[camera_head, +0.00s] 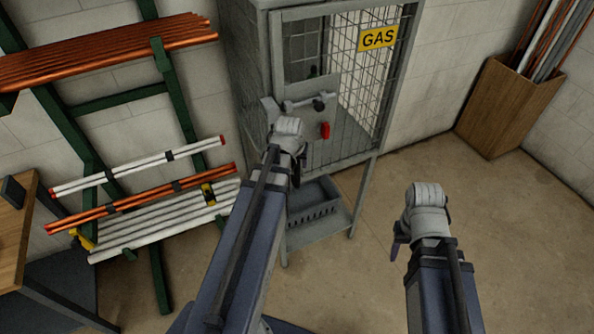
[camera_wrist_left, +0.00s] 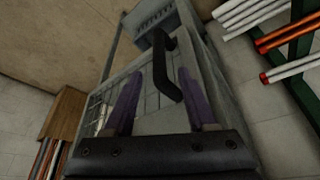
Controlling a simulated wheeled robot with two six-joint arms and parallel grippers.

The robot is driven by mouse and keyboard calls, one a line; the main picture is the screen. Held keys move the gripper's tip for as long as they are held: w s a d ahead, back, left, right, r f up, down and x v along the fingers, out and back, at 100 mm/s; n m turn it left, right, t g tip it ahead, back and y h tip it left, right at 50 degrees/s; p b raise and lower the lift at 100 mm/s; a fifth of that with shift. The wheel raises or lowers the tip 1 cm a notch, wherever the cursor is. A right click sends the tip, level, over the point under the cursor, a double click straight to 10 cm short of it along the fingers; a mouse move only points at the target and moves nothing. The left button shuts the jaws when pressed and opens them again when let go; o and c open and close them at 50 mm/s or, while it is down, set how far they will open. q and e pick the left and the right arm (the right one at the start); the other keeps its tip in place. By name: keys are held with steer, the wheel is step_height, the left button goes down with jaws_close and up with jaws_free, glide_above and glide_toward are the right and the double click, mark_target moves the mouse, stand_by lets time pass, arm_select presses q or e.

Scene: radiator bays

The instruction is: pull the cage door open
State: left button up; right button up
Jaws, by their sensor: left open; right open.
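The grey gas cage (camera_head: 246,70) stands against the wall in the head view, with a mesh front and a yellow GAS sign (camera_head: 378,38). Its door (camera_head: 292,92) looks closed. In the left wrist view a black bar handle (camera_wrist_left: 162,68) stands out from the cage front. My left gripper (camera_wrist_left: 158,78) is open, with its two purple fingers on either side of the handle; I cannot tell whether they touch it. In the head view my left wrist hides its fingers in front of the door. My right gripper (camera_head: 398,247) is open and empty, away from the cage.
A red tag-like piece (camera_head: 325,130) is on the cage front. A grey crate (camera_head: 315,203) sits on the shelf below. A green rack with copper and white pipes (camera_head: 108,52) stands to the left. A wooden bin (camera_head: 505,108) stands at the right. The floor at right is clear.

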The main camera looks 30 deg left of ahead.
mark_target(297, 167)
arm_select(q)
steer(key=b+x, duration=0.6)
steer(key=x, duration=0.1)
steer(key=shift+f, duration=0.15)
jaws_close()
stand_by(0.3)
stand_by(1.0)
